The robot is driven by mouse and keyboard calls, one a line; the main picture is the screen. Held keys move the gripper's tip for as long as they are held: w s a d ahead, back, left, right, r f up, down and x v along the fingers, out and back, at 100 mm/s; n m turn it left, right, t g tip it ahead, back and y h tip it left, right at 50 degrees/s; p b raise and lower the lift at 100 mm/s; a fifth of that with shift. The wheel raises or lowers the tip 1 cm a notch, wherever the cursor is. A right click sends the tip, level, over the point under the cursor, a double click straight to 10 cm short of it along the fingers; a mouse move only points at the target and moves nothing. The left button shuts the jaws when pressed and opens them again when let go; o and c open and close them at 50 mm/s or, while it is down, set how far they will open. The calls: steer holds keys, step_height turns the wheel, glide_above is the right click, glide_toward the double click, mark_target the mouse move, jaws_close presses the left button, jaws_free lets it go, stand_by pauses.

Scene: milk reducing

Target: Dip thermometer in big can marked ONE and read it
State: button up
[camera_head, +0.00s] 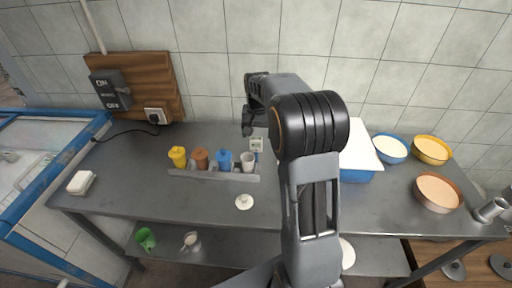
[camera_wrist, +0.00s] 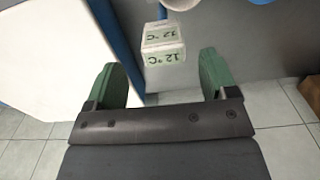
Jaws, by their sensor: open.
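The thermometer (camera_wrist: 163,50) is a white block with two green readout faces marked 12 °C in the wrist view. It lies ahead of and between the green fingers of my gripper (camera_wrist: 161,78), which are spread with a gap on each side. In the head view the small pale thermometer (camera_head: 257,145) shows behind the row of cups, just below my gripper (camera_head: 247,130). I cannot tell whether the fingers touch it. No big can marked ONE can be made out in either view.
A rack (camera_head: 215,175) of yellow, brown, blue and white cups stands on the metal table (camera_head: 150,205). A small white lid (camera_head: 244,202) lies in front. A blue tub (camera_head: 357,176), bowls (camera_head: 390,149) and a brown pan (camera_head: 438,192) stand right.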

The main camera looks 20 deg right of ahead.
mark_target(256, 145)
steer(key=shift+w+a+f+p, duration=0.1)
steer(key=shift+f+p, duration=0.15)
steer(key=shift+f, duration=1.4)
steer(key=shift+a+f+p, duration=0.1)
steer(key=shift+f+p, duration=0.15)
steer(key=shift+f, duration=1.4)
steer(key=shift+c, duration=0.3)
steer(key=c, duration=1)
